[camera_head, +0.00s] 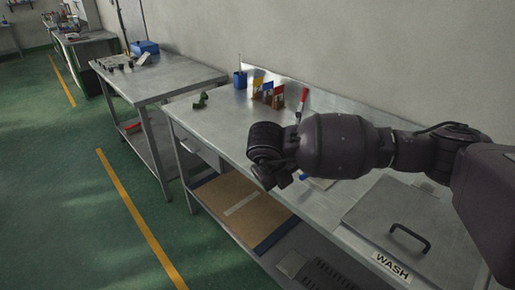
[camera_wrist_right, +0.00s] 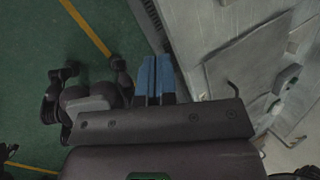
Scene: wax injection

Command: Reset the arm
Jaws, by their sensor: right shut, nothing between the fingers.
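My right arm (camera_head: 340,145) comes in from the right in the head view and reaches left over the near bench. Its wrist end (camera_head: 266,150) hangs over the bench's front edge. My right gripper is mostly hidden behind the wrist there. In the right wrist view, the two blue fingers of my right gripper (camera_wrist_right: 157,65) lie side by side, shut, with nothing between them. My left gripper is in neither view.
The near metal bench (camera_head: 225,118) holds a WASH lid with a black handle (camera_head: 410,237), a blue cup (camera_head: 240,79), coloured items (camera_head: 268,92) and a green object (camera_head: 200,101). Another bench (camera_head: 155,78) stands farther left. Green floor (camera_head: 80,180) on the left is clear.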

